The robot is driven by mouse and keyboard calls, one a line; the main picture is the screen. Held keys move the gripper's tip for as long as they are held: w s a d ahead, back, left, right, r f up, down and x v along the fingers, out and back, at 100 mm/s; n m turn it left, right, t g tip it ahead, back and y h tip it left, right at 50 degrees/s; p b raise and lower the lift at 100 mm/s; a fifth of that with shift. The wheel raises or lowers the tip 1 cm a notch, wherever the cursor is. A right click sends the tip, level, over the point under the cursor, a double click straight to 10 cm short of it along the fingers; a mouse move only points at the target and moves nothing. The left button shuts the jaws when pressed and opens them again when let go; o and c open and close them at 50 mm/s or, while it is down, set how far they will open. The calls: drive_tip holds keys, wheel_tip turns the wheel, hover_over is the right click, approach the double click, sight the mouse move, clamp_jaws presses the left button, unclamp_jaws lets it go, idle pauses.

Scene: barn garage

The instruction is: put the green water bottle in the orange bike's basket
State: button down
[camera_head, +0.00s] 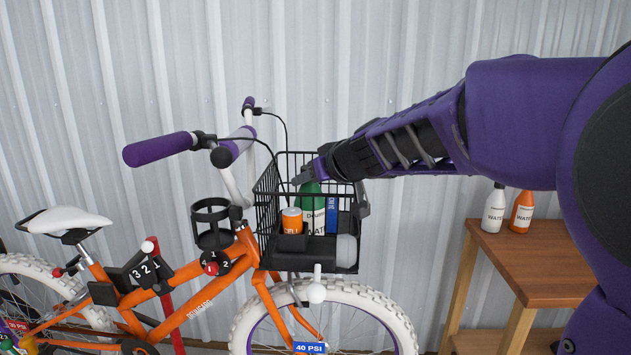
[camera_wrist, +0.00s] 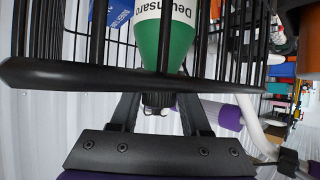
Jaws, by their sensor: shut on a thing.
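The green water bottle (camera_head: 312,203) is inside the black wire basket (camera_head: 266,210) on the front of the orange bike (camera_head: 200,300), seen through the wires. My gripper (camera_head: 333,184) reaches in over the basket's rim from the right and is shut on the bottle's top end. In the wrist view the green bottle (camera_wrist: 165,45) appears upside down, with its dark cap at the fingers (camera_wrist: 160,106) and the basket's black rim (camera_wrist: 60,76) crossing in front. Whether the bottle's base touches the basket floor is hidden.
An orange can (camera_head: 292,222) and a blue box (camera_head: 332,214) stand in the basket near the bottle. A white bottle (camera_head: 494,212) and an orange bottle (camera_head: 521,214) stand on the wooden table (camera_head: 540,262) at right. The purple handlebar grips (camera_head: 158,150) rise left of the basket.

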drive_tip(key=shift+f+b, duration=0.1)
drive_tip(key=shift+b, duration=0.2)
drive_tip(key=shift+c, duration=1.9)
unclamp_jaws()
